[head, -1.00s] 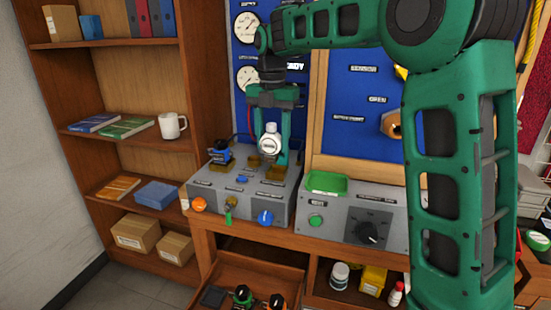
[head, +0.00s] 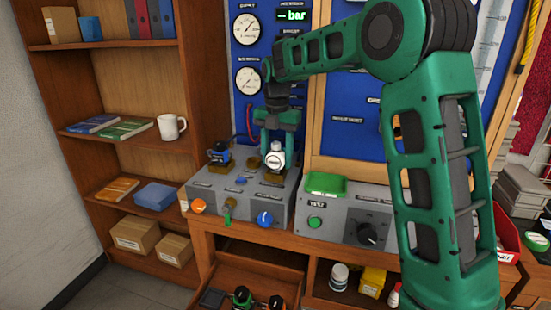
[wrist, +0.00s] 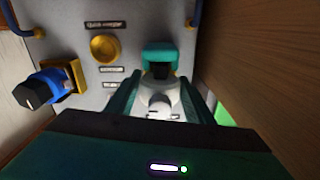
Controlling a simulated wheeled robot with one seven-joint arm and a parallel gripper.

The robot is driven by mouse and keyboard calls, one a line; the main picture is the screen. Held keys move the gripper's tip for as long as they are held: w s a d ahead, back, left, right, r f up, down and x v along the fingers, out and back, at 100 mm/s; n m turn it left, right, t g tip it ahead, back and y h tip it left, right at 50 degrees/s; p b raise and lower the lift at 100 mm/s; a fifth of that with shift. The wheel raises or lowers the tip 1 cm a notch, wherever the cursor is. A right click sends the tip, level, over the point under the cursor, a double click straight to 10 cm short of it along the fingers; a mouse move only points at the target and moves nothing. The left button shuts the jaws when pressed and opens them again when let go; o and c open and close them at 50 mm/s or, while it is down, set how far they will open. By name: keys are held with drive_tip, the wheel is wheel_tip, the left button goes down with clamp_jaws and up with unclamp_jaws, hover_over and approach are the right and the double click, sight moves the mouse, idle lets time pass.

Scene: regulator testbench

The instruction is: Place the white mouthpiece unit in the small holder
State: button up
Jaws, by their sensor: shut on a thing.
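The white mouthpiece unit (head: 275,161) is between the fingers of my gripper (head: 278,148), which is shut on it. The unit is low over the back right of the grey testbench box, at a small brass-coloured holder (head: 272,173). The unit covers part of that holder, and I cannot tell whether it rests in it. In the wrist view the white unit (wrist: 158,101) sits between the two green fingers, with a teal part beyond it.
A blue-and-black unit (head: 219,153) stands in another brass holder to the left. Orange and blue knobs (head: 265,219) are on the box front. A green tray (head: 326,184) lies on the control box to the right. A wooden panel edge stands close on the gripper's right.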

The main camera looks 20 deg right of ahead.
drive_tip(key=o, duration=1.3)
drive_tip(key=shift+f, duration=0.1)
drive_tip(key=shift+o, duration=0.2)
drive_tip(key=shift+r, duration=3.9)
